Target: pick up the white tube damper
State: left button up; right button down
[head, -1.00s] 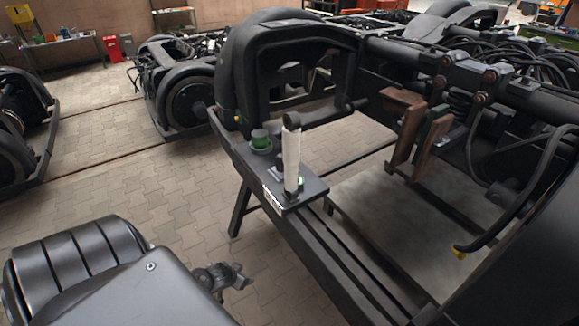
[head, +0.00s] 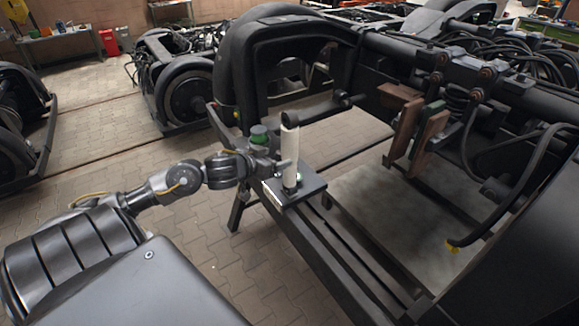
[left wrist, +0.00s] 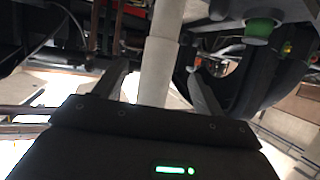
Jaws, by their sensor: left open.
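The white tube damper (head: 289,156) stands upright on a small dark plate at the near end of the bogie frame, with a black eye at its top. My left gripper (head: 276,165) has come in from the left and is at the damper's side, at about mid-height. In the left wrist view the damper's white tube (left wrist: 158,62) runs upright between the two spread fingers of my left gripper (left wrist: 160,75). Gaps show on both sides of the tube, so the fingers do not appear closed on it. My right gripper is not in view.
A green-topped round part (head: 259,134) stands on the plate just behind the damper and also shows in the left wrist view (left wrist: 262,28). The dark plate (head: 310,187) carries the damper. Hoses and frame beams fill the right side. Open paved floor (head: 110,160) lies to the left.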

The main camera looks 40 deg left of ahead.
aim_at(284, 153)
pick_arm(q)
jog(key=x, duration=0.2)
jog(key=shift+w+f, duration=0.1)
jog(key=shift+w, duration=0.15)
jog(key=shift+w+f, duration=0.15)
jog(key=shift+w, duration=0.2)
jog(key=shift+w, duration=0.3)
jog(key=p+x, duration=0.1)
jog(key=x, duration=0.2)
jog(key=shift+w+a+f, duration=0.1)
jog(key=shift+w, duration=0.3)
jog(key=shift+w+f+p, duration=0.25)
jog(key=shift+w+p, duration=0.05)
jog(key=shift+w, duration=0.15)
jog(key=shift+s, duration=0.15)
jog(key=shift+c, duration=0.8)
grip_shut()
jog(key=shift+r, duration=0.2)
